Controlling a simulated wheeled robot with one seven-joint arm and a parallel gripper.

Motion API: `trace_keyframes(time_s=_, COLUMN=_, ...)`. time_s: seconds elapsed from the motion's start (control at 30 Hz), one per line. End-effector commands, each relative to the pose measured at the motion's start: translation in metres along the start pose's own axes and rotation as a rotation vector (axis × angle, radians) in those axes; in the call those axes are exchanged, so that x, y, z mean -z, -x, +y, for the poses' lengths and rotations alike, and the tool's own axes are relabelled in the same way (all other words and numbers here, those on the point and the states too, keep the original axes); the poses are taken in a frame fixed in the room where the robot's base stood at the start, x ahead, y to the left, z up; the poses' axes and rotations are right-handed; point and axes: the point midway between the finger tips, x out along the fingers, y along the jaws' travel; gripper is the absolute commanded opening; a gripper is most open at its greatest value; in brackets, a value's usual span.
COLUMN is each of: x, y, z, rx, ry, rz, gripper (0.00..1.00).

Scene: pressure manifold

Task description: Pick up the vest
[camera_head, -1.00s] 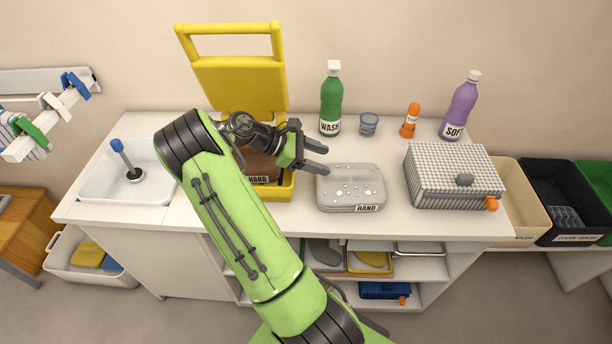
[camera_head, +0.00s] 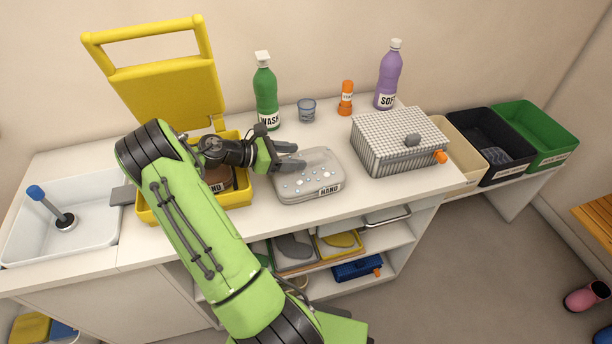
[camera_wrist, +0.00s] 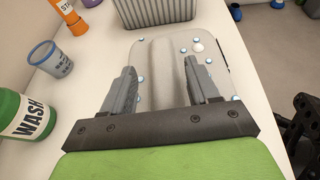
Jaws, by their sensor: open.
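I cannot make out a vest for certain in either view. The wrist view shows both fingers (camera_wrist: 163,78) spread over the tub's pale grey, dotted top (camera_wrist: 172,60). A soft ridge runs there between the fingers; I cannot tell whether it is cloth.
A green WASH bottle (camera_head: 265,92), a glass (camera_head: 307,110), an orange bottle (camera_head: 346,98) and a purple bottle (camera_head: 389,75) stand behind. A checked grey box (camera_head: 395,140) is right of the tub. Black (camera_head: 485,125) and green bins (camera_head: 535,125) stand farther right. A sink (camera_head: 90,235) is left.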

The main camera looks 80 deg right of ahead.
Motion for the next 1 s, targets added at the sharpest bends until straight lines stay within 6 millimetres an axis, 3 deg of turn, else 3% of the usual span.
trace_keyframes(time_s=0.1, x=0.005, y=-0.026, z=-0.003, rx=0.004, ry=-0.001, rz=0.002, gripper=0.6)
trace_keyframes(time_s=0.2, x=0.003, y=-0.036, z=-0.002, rx=0.002, ry=-0.001, rz=0.001, gripper=0.6)
trace_keyframes(time_s=0.43, x=0.002, y=-0.037, z=-0.002, rx=0.001, ry=0.0, rz=0.0, gripper=0.58)
trace_keyframes(time_s=0.8, x=0.002, y=-0.037, z=-0.002, rx=0.001, ry=0.0, rz=0.0, gripper=0.01)
trace_keyframes(time_s=1.0, x=0.001, y=-0.037, z=-0.002, rx=0.001, ry=-0.001, rz=-0.001, gripper=0.0)
